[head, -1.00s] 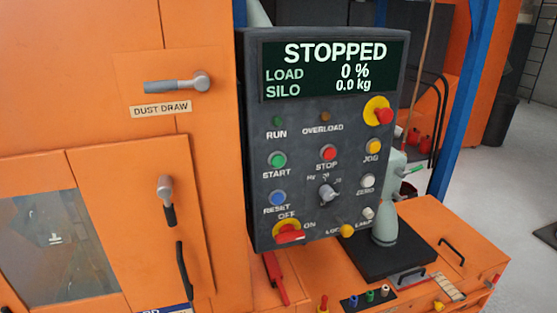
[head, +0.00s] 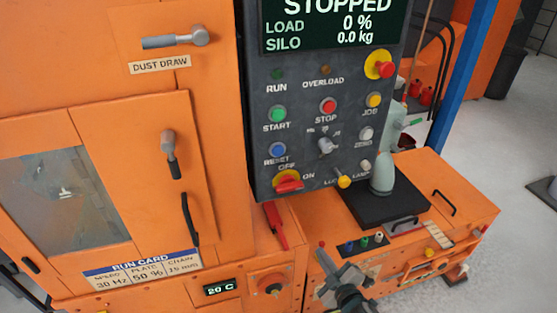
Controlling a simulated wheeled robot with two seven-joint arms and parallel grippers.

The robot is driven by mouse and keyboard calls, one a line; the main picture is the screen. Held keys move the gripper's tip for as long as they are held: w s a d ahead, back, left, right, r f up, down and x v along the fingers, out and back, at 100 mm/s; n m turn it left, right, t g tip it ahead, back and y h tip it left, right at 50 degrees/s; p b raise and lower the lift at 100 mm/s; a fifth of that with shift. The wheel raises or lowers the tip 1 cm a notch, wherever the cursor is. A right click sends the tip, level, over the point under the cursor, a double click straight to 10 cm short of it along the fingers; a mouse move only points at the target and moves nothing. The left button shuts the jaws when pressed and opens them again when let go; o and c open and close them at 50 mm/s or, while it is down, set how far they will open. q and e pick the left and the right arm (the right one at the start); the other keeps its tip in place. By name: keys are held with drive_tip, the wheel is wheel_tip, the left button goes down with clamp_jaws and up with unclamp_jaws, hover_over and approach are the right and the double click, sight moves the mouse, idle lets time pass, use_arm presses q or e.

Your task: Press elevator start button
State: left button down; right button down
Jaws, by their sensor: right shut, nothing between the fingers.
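The green START button (head: 278,113) is on the left of the dark control panel (head: 315,148), above its START label. The red STOP button (head: 327,106) is to its right and the blue RESET button (head: 277,150) is below it. The display (head: 335,25) reads STOPPED, load 0 %, silo 0.0 kg; its top is cut off. My right gripper (head: 338,276) shows at the bottom edge, below the panel and well apart from the START button. It is shut and empty. My left gripper is not in view.
An orange cabinet (head: 190,120) with protruding handles stands left of the panel. A red and yellow OFF/ON knob (head: 288,182) and a large red button on yellow (head: 380,65) stick out from the panel. An orange bench (head: 455,195) carries a grey-green bottle-shaped object (head: 382,175).

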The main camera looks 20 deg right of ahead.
wheel_tip(320, 180, up, 16)
drive_tip(key=w+a+n+t+y, duration=0.1)
drive_tip(key=w+n+t, duration=0.1)
drive_tip(key=t, duration=0.1)
drive_tip(key=n+t+y+p, duration=0.2)
drive_tip(key=n+t+y, duration=0.2)
drive_tip(key=n+y, duration=0.4)
approach(278, 114)
wheel_tip(278, 114, down, 3)
drive_tip(key=s+d+n, duration=0.1)
drive_tip(key=s+d, duration=0.1)
drive_tip(key=s+a+r+n+g+y, duration=0.2)
drive_tip(key=s+a+r+n+y, duration=0.1)
drive_tip(key=r+n, duration=0.3)
drive_tip(key=shift+s+a+r+y, duration=0.3)
drive_tip(key=shift+a+y, duration=0.25)
drive_tip(key=shift+y, duration=0.35)
drive_tip(key=shift+w, duration=0.15)
drive_tip(key=shift+w+a+b, duration=0.15)
drive_tip(key=shift+w+b, duration=0.35)
drive_tip(key=shift+w, duration=3.8)
drive_tip(key=shift+w, duration=0.1)
drive_tip(key=shift+w, duration=0.3)
